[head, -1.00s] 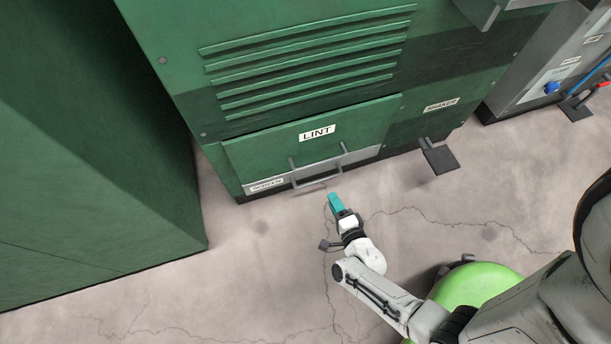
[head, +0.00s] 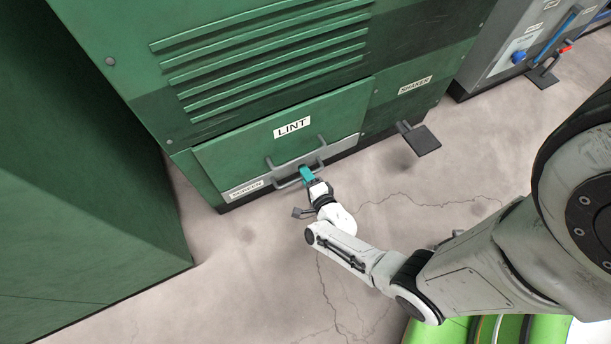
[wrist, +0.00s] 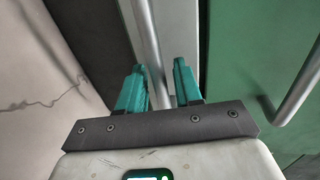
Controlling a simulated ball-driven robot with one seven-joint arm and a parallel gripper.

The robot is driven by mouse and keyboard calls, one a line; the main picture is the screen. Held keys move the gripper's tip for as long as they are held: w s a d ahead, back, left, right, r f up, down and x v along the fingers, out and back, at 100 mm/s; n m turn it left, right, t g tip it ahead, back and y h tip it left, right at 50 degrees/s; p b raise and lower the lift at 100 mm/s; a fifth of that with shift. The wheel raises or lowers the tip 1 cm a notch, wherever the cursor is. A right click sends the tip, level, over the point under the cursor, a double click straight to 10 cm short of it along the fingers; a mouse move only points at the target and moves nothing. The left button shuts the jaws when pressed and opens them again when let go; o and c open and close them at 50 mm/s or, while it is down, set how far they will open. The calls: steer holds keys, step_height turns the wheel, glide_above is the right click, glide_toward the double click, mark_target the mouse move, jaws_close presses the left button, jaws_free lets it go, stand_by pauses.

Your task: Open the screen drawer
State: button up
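The screen drawer (head: 343,147) is a narrow grey front low on the green machine, labelled SCREEN, and sits flush. Its grey bar handle (head: 285,184) stands out near the floor. My gripper (head: 306,173), with teal fingers, is at this handle. In the wrist view, my gripper (wrist: 158,66) is open, with one finger on each side of the grey handle bar (wrist: 151,45). A gap shows between the bar and the right finger; contact with the left finger is unclear. The fingers partly hide the handle in the head view.
Just above is the green LINT door (head: 235,150) with its own handle, close to my fingers; that handle (wrist: 298,92) shows at right in the wrist view. A SHAKER pedal (head: 420,140) juts out at right. A green cabinet (head: 80,180) stands at left. The floor in front is clear.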

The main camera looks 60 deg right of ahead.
steer(key=shift+c, duration=0.4)
jaws_close()
